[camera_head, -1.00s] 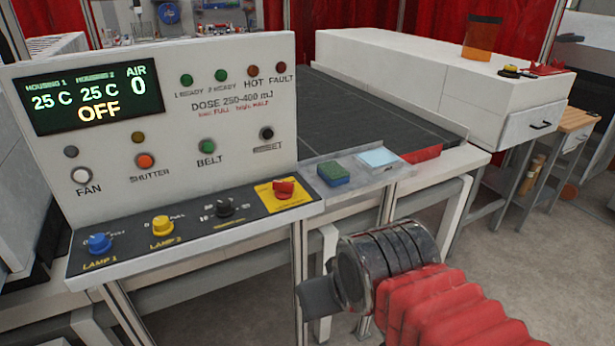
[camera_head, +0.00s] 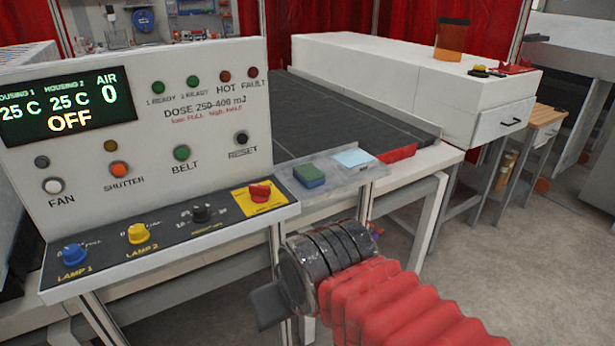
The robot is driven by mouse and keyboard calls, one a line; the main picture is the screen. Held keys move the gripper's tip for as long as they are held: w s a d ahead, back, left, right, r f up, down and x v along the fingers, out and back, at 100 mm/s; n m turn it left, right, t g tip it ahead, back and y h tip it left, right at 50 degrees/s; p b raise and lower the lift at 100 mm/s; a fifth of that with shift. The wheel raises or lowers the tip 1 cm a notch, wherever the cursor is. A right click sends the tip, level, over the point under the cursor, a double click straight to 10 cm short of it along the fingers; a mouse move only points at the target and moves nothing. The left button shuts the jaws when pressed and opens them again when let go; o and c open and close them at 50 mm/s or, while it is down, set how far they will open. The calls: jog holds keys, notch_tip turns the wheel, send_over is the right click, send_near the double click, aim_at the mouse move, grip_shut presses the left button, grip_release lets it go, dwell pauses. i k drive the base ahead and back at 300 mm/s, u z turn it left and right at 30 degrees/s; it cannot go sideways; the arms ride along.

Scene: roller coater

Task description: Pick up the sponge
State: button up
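The sponge (camera_head: 309,176) is a small block with a green top and blue lower part. It lies on a grey metal shelf (camera_head: 340,184) to the right of the control panel. My arm, in a red ribbed sleeve, reaches in from the lower right. Its dark wrist end (camera_head: 325,262) is below and in front of the shelf, apart from the sponge. The gripper's fingers cannot be made out, so whether it is open or shut does not show.
A pale blue pad (camera_head: 354,159) lies right of the sponge. The control panel (camera_head: 200,110) with knobs and a red switch (camera_head: 260,191) stands close on the left. A dark belt (camera_head: 345,120) runs behind the shelf. A white housing (camera_head: 400,80) is behind right. Floor at right is clear.

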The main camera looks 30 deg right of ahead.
aim_at(308, 174)
jog(key=z, duration=0.05)
jog(key=i, duration=1)
jog(key=u, duration=0.05)
